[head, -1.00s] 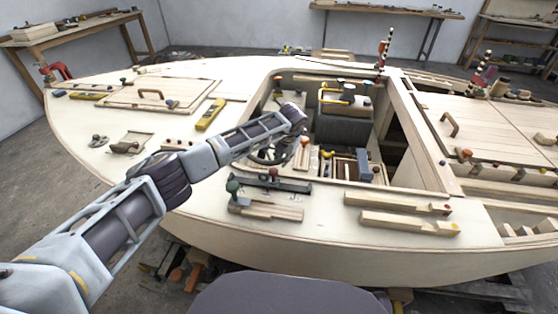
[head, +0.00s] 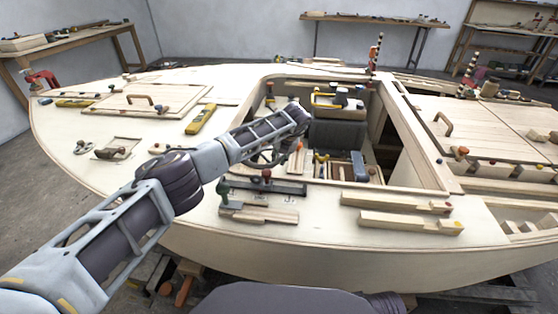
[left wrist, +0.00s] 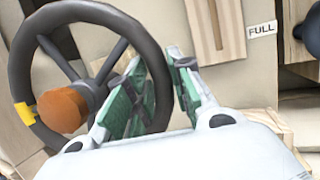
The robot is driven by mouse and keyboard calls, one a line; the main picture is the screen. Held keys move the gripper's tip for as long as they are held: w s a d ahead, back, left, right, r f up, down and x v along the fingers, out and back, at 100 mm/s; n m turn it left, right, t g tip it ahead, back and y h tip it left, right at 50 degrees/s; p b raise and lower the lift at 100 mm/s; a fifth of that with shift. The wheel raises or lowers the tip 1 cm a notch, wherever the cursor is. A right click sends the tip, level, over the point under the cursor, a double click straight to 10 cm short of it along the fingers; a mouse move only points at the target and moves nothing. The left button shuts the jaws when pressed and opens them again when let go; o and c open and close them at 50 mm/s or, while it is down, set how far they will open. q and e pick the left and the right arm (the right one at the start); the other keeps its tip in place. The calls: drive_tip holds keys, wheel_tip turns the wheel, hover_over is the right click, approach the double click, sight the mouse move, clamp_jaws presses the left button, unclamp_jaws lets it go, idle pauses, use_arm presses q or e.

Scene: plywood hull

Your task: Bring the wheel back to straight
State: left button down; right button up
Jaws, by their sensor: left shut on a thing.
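The steering wheel (left wrist: 152,55) has a dark rim, dark spokes and an orange-brown hub (left wrist: 62,109). A yellow band (left wrist: 25,114) marks its rim at the left in the left wrist view. In the head view the wheel (head: 262,160) shows partly below my left forearm, inside the cockpit opening. My left gripper (left wrist: 160,68) has green-padded fingers, one on each side of the rim's right part, and is shut on it. In the head view my left fingers are hidden by the arm. My right gripper is not in view.
The plywood hull deck (head: 300,232) surrounds the cockpit. A FULL label (left wrist: 262,29) sits on a panel beside the wheel. A yellow-handled dark box (head: 338,130) stands in the cockpit.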

use_arm(q)
drive_tip(key=shift+w, duration=0.1)
idle(0.3)
drive_tip(key=c, duration=1.2)
unclamp_jaws()
drive_tip(key=shift+c, duration=0.2)
drive_tip(key=shift+r, duration=0.1)
drive_tip(key=v, duration=1.1)
drive_tip(key=shift+d+r, duration=0.2)
drive_tip(key=shift+r, duration=0.15)
drive_tip(key=shift+r, duration=0.1)
